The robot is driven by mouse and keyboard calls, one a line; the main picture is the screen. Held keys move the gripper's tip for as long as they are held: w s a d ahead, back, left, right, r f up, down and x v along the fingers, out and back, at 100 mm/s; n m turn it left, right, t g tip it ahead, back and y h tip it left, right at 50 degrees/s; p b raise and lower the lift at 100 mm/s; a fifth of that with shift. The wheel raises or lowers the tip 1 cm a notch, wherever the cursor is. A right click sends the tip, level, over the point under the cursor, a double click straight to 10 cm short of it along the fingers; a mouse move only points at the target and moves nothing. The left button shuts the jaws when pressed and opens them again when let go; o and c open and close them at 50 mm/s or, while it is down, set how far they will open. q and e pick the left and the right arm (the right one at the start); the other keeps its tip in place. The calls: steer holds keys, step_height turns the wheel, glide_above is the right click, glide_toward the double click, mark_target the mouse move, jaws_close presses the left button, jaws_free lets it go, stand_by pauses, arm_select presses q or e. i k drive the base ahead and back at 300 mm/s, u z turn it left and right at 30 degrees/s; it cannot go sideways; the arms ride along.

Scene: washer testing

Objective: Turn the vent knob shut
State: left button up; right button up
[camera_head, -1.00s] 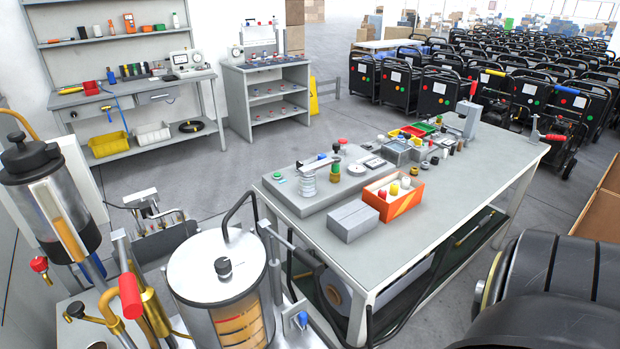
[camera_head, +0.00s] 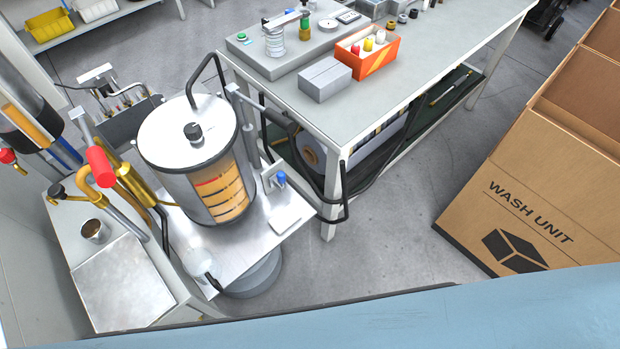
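A steel tank with a clear front (camera_head: 222,190) stands left of centre, with yellow-orange layers inside. A black knob (camera_head: 193,131) sits upright on its round lid (camera_head: 170,125). A small blue knob or valve (camera_head: 280,179) is at the tank's right side. A red handle (camera_head: 100,166) on brass pipework is to its left, and a small red knob (camera_head: 7,156) is at the far left edge. No label shows which of these is the vent knob, and its setting cannot be read. Neither gripper is in view.
A grey workbench (camera_head: 400,110) behind the tank holds an orange box (camera_head: 367,62) of bottles. A cardboard box marked WASH UNIT (camera_head: 490,220) stands at right. A blue surface (camera_head: 420,320) crosses the bottom edge. Grey floor (camera_head: 390,225) is clear between bench and carton.

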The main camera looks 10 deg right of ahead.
mark_target(192, 130)
steer(key=z, duration=0.9)
steer(key=k, duration=0.9)
steer(key=u, duration=1)
